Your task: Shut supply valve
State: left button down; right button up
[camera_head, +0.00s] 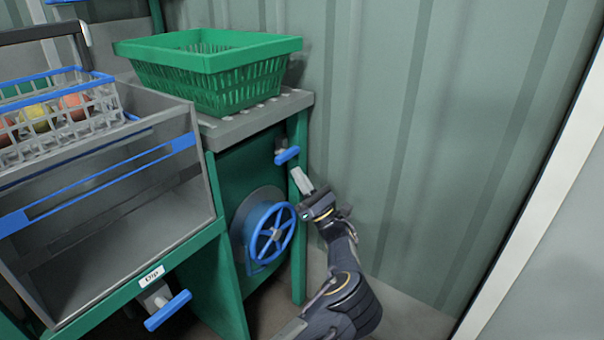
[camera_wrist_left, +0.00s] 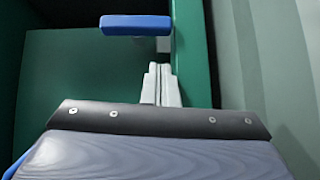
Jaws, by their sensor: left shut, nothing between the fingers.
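A small valve with a blue lever handle (camera_head: 287,155) sits high on the green panel, near its right post. In the left wrist view the blue handle (camera_wrist_left: 136,25) lies level across the top, with its grey mount at its right end. My left gripper (camera_head: 302,181) is just below and to the right of this handle. Its pale fingers (camera_wrist_left: 161,84) are together and empty, pointing toward the handle with a visible gap. Another blue-handled valve (camera_head: 167,310) sits under the "Dip" label. A blue handwheel (camera_head: 270,235) is on the panel below. No label marks the supply valve.
A green crate (camera_head: 205,62) stands on the grey roller top (camera_head: 255,117). A grey tank (camera_head: 105,235) with a wire basket (camera_head: 60,115) of tomatoes is at left. A green post (camera_head: 298,240) stands beside my gripper, and the corrugated wall (camera_head: 420,130) closes the right side.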

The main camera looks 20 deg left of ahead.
pick_arm(q)
jog(key=p+v, duration=0.2)
jog(key=v, duration=0.8)
jog(key=shift+w+f, duration=0.25)
pick_arm(e)
jog(key=shift+d+r, duration=0.1)
jog(key=shift+r, duration=0.75)
